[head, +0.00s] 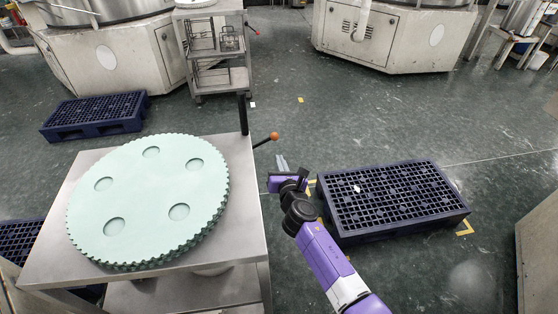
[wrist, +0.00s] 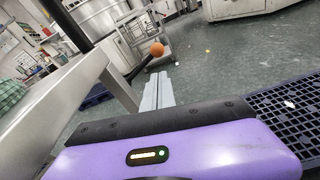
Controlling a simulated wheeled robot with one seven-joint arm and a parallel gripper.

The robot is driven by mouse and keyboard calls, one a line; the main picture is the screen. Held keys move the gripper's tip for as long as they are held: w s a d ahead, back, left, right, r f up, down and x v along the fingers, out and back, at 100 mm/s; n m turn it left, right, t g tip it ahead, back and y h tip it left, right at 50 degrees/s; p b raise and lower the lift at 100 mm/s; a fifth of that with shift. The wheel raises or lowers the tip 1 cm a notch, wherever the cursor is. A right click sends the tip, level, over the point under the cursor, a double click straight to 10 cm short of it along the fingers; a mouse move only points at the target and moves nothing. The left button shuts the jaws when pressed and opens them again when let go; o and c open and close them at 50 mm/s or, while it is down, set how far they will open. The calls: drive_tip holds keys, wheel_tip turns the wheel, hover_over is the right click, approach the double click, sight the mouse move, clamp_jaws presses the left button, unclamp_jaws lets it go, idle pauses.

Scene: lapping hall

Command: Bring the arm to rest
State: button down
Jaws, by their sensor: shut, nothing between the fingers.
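My purple arm reaches forward from the lower right in the head view. My gripper (head: 282,162) is at its end, over the floor between the metal cart (head: 245,215) and the dark blue pallet (head: 340,232). In the wrist view the grey fingers of my gripper (wrist: 158,82) lie together, with nothing between them. They appear apart from the cart and from its lever with an orange knob (head: 274,136). The knob also shows in the wrist view (wrist: 157,49), just beyond the fingertips.
A pale green toothed disc (head: 145,220) with several round recesses lies on the cart. Another pallet (head: 95,115) is at the left. A small steel trolley (head: 220,80) and large machines (head: 395,40) stand at the back. The floor (head: 300,75) in the middle is mostly clear.

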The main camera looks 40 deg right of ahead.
idle(0.3)
drive_tip(key=s+a+r+m+t+y+p, duration=0.15)
drive_tip(key=s+a+r+m, duration=0.25)
drive_tip(key=s+a+m, duration=0.4)
drive_tip(key=s+a+r+m+t+y+b, duration=0.1)
drive_tip(key=s+a+r+m+t+y, duration=0.15)
drive_tip(key=s+a+m, duration=0.6)
drive_tip(key=s+a+r+m+g+y+p, duration=0.1)
drive_tip(key=s+a+r+m, duration=0.2)
drive_tip(key=s, duration=0.5)
drive_tip(key=s+a+r+m+g+y+p, duration=0.1)
drive_tip(key=s+a+r+m+y, duration=0.1)
drive_tip(key=s, duration=0.7)
drive_tip(key=s+a+r+m+y, duration=0.1)
drive_tip(key=s+a+r+m, duration=0.3)
drive_tip(key=s, duration=0.4)
drive_tip(key=shift+s+r+m+g+p, duration=0.4)
drive_tip(key=shift+r+m, duration=0.45)
